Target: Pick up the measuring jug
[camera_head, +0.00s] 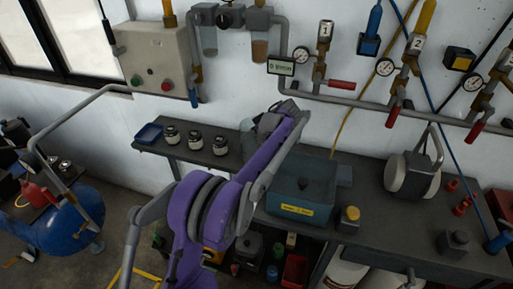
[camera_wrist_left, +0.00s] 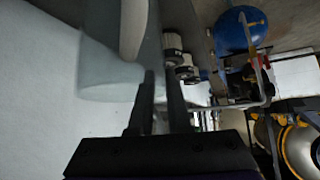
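The measuring jug shows large in the left wrist view as a pale, translucent body (camera_wrist_left: 108,72) with a light curved part above it. In the head view only a greyish bit of it (camera_head: 267,122) shows at the back of the bench; my purple left arm hides the rest. My left gripper (camera_wrist_left: 161,78) is right at the jug, its two dark fingers apart with a narrow gap between them. The jug's body lies left of the fingers in the wrist view. I cannot tell whether a part of the jug is between the fingertips or touched. My right gripper is not in view.
A teal box (camera_head: 302,190) stands right of my arm. Pipes and gauges (camera_head: 385,67) line the wall behind. A blue tank (camera_head: 70,225) is at left.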

